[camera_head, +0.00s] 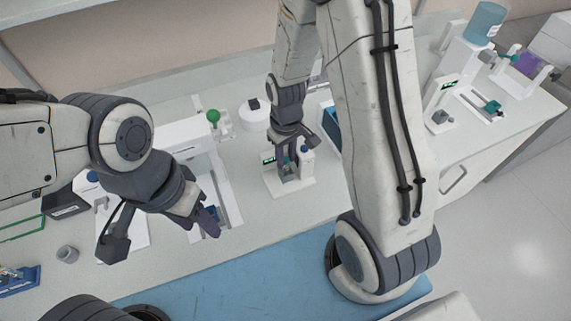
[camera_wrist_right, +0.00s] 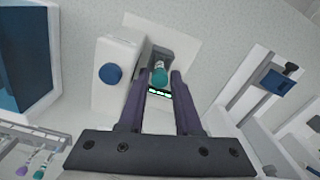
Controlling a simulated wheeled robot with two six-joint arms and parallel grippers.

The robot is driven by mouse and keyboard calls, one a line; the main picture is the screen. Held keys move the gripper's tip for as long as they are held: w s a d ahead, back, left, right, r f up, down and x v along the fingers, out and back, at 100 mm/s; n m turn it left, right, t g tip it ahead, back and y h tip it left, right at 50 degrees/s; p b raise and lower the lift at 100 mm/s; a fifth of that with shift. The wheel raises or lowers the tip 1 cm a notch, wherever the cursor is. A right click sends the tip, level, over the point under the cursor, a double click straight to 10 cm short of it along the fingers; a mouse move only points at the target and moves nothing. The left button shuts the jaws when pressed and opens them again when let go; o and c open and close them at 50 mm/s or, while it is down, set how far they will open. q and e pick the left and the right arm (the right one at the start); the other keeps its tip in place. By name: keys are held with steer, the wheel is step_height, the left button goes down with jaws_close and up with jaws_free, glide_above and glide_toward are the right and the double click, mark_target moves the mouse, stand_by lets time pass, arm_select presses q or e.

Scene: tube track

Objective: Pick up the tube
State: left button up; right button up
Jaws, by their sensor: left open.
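A tube with a teal cap (camera_wrist_right: 160,77) stands in the slot of a small white device (camera_wrist_right: 112,75) with a blue knob and a lit green display. The tube's body is hidden in the slot. In the right wrist view, my right gripper (camera_wrist_right: 161,84) is open, with one dark finger on each side of the cap and small gaps showing. In the head view, my right gripper (camera_head: 287,170) points down at this device (camera_head: 279,189).
A white rail fixture with a green ball knob (camera_head: 213,116) stands behind my left gripper. A round white device (camera_head: 254,115) and a blue bin (camera_head: 331,127) are close to my right gripper. Racked tubes (camera_wrist_right: 37,168) show at the wrist view's lower left. The blue mat (camera_head: 230,285) looks clear.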

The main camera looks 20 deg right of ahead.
steer(key=shift+f, duration=0.7)
jaws_close()
step_height(320, 180, up, 10)
steer(key=shift+r+b, duration=0.1)
steer(key=shift+b, duration=0.5)
